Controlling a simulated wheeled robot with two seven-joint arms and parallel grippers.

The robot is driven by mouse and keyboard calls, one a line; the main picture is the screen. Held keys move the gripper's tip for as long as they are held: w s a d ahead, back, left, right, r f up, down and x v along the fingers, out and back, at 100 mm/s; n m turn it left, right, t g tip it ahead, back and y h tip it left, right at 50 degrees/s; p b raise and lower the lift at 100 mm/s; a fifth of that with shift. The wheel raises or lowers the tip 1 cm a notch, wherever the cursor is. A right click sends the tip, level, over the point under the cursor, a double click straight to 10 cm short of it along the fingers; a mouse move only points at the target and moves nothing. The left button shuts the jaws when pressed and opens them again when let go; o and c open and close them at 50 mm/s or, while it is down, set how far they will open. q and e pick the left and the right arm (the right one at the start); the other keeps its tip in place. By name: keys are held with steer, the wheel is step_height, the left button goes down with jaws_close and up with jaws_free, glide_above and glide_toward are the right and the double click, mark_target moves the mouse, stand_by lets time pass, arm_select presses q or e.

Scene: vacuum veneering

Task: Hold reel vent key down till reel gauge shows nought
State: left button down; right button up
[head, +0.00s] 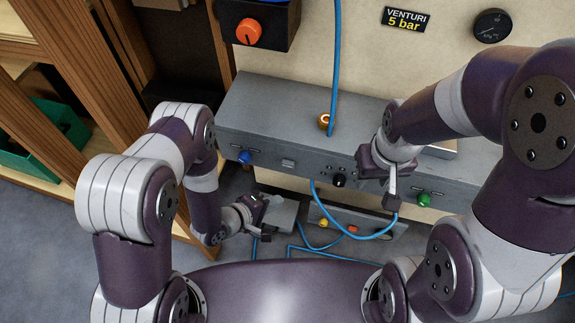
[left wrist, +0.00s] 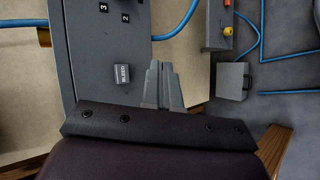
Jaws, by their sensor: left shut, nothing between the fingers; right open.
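No key marked as the reel vent key can be read. A small grey key marked BLEED (left wrist: 122,75) sits on the grey panel in the left wrist view; a small grey key (head: 288,163) shows on the grey console's front in the head view. A round dark gauge (head: 492,25) is on the back board; its reading is too small to tell, and no reel label shows. My left gripper (head: 250,207) is shut and empty below the console; in the left wrist view its fingertips (left wrist: 160,66) are beside the BLEED key, apart in the picture. My right gripper (head: 391,198) is open before the console.
The grey console (head: 260,105) carries a blue knob (head: 245,157), a black knob (head: 338,180) and a green knob (head: 423,199). A lower box (head: 375,225) has yellow and orange fittings. A small grey box (head: 281,216) stands by my left gripper. Blue hoses (head: 336,60) cross the area.

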mark_target(288, 164)
arm_select(q)
steer(key=w+d+b, duration=0.1)
steer(key=w+d, duration=0.1)
steer(key=w, duration=0.5)
steer(key=shift+w+d, duration=0.15)
steer(key=shift+w, duration=0.1)
steer(key=shift+w, duration=0.1)
stand_by(1.7)
steer(key=shift+w+d, duration=0.15)
steer(key=shift+w, duration=0.15)
steer(key=shift+w+d+b, duration=0.1)
steer(key=shift+w+b, duration=0.2)
steer(key=shift+w, duration=0.15)
stand_by(4.5)
